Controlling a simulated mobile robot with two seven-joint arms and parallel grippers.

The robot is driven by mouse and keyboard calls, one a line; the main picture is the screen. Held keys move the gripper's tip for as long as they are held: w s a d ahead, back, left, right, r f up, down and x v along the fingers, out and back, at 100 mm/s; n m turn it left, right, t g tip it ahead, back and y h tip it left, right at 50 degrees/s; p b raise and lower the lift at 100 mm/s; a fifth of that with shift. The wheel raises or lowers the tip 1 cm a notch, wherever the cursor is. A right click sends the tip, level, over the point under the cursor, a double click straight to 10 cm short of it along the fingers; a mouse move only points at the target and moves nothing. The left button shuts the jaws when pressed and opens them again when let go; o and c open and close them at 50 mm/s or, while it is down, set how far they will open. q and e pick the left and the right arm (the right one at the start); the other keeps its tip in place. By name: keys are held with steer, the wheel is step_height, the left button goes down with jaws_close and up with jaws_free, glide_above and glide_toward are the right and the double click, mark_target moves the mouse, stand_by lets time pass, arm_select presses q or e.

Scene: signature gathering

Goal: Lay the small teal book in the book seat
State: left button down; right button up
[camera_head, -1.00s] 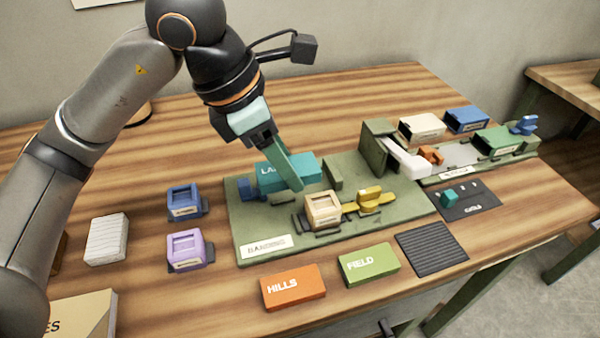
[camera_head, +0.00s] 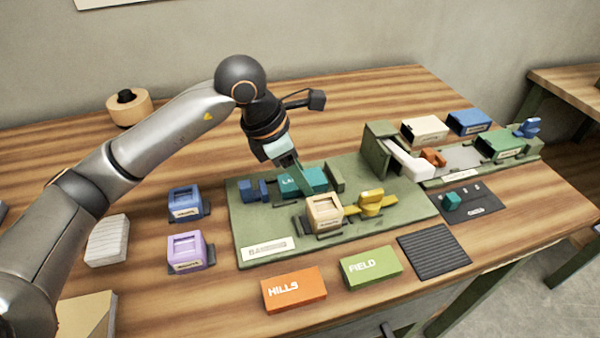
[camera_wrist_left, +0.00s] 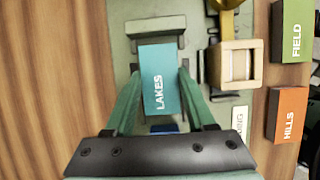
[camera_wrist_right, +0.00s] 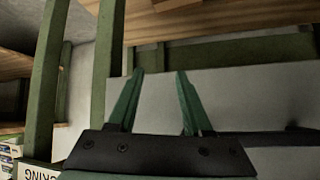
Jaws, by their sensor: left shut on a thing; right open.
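The small teal book, marked LAKES (camera_head: 305,181), lies flat and low over the back part of the green board (camera_head: 262,224). It also shows in the left wrist view (camera_wrist_left: 160,80). My left gripper (camera_head: 302,186) is shut on it, with one finger along each long side (camera_wrist_left: 158,74). One end of the book faces an upright green block (camera_head: 335,177); the other faces a blue clamp (camera_head: 253,190). The book hides the seat floor, so I cannot tell whether it rests fully. My right gripper (camera_wrist_right: 160,72) is open and empty, away from the board.
A tan block (camera_head: 324,214) and a yellow clamp (camera_head: 371,203) stand in front of the book. The orange HILLS book (camera_head: 294,290) and green FIELD book (camera_head: 370,267) lie at the front edge. Blue (camera_head: 185,203) and purple (camera_head: 186,251) blocks stand left of the board.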

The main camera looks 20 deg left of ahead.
arm_select(q)
steer(key=shift+f, duration=0.2)
steer(key=shift+c, duration=1.2)
jaws_free()
steer(key=shift+r, duration=0.1)
steer(key=shift+r, duration=0.2)
steer(key=v, duration=1.2)
steer(key=shift+p, duration=0.45)
